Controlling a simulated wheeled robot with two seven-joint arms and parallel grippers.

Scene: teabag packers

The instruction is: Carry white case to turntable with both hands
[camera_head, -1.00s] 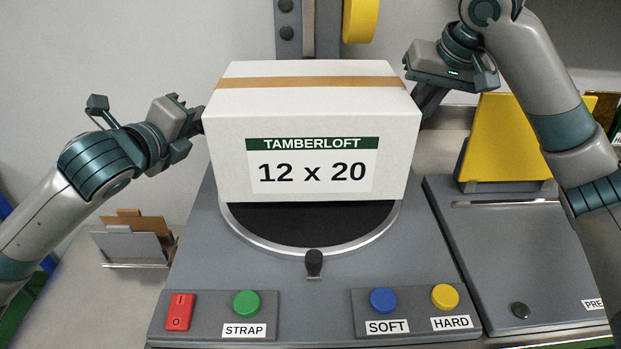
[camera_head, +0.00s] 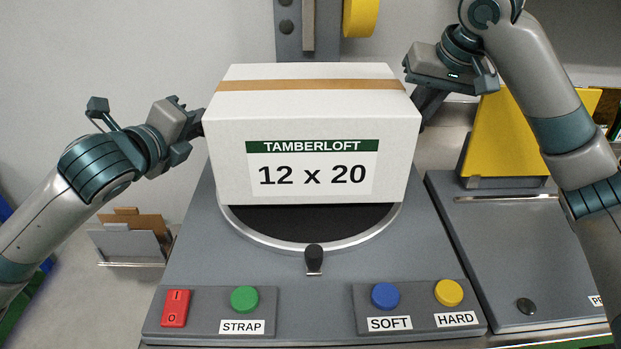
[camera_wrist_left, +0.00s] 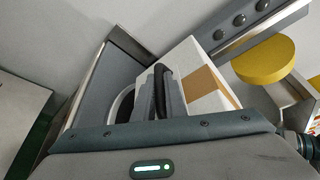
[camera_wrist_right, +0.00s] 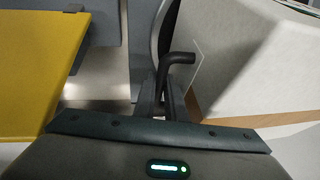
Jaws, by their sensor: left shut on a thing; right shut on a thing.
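The white case (camera_head: 312,110) has a brown tape strip and a label reading TAMBERLOFT 12 x 20. In the head view it is upright, in front of and above the black round turntable (camera_head: 310,222), hiding its rear part. I cannot tell whether its base touches the turntable. My left gripper (camera_head: 200,124) is shut at the case's left side, and my right gripper (camera_head: 424,110) is shut at its right side. The case also shows in the left wrist view (camera_wrist_left: 190,68) and the right wrist view (camera_wrist_right: 245,70). The exact grip spots are partly hidden.
A machine panel in front carries a red switch (camera_head: 175,308), green button (camera_head: 245,299), blue button (camera_head: 385,296) and yellow button (camera_head: 448,292). A black knob (camera_head: 314,258) stands at the turntable's front. A yellow plate (camera_head: 510,145) stands at right, a cardboard holder (camera_head: 132,240) at left.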

